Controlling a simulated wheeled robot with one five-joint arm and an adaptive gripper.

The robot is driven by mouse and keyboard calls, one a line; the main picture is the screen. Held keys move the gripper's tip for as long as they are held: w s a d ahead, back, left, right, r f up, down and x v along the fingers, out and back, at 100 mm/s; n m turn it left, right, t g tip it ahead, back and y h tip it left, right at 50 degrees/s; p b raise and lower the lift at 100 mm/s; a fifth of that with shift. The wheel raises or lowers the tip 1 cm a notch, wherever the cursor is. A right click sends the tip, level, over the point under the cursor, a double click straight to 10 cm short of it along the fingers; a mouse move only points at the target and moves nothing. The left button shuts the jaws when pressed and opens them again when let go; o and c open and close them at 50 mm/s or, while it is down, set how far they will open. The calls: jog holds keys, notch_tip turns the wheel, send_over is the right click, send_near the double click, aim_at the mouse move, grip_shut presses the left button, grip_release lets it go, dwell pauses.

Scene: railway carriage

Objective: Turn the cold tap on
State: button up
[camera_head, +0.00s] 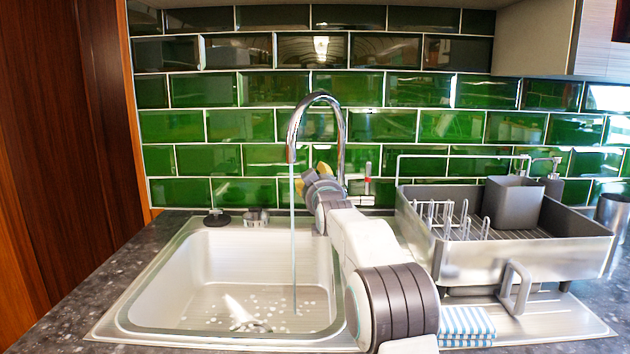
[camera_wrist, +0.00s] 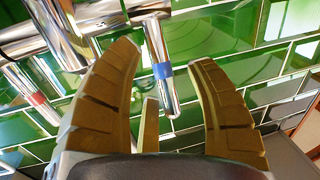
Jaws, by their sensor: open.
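The chrome tap (camera_head: 342,130) stands behind the sink with its tall curved spout over the basin. A thin stream of water (camera_head: 293,230) runs from the spout into the basin. The blue-banded cold handle (camera_wrist: 164,72) points down between my finger tips in the wrist view, with gaps on both sides. It is hidden behind my arm in the head view. The red-banded handle (camera_wrist: 37,99) is at left in the wrist view and upright right of the spout in the head view (camera_head: 367,182). My gripper (camera_wrist: 164,52) is open; its yellow fingers (camera_head: 324,168) show by the tap base.
The sink basin (camera_head: 180,290) lies left of my arm. A metal dish rack (camera_head: 560,248) with a grey cup (camera_head: 514,202) stands at right. A striped cloth (camera_head: 466,325) lies in front of it. A black plug (camera_head: 217,218) sits behind the basin. Green tiles (camera_head: 225,125) close the back.

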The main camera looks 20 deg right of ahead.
jog(key=shift+o, duration=0.3)
jog(key=shift+w, duration=0.25)
grip_shut()
dwell(0.4)
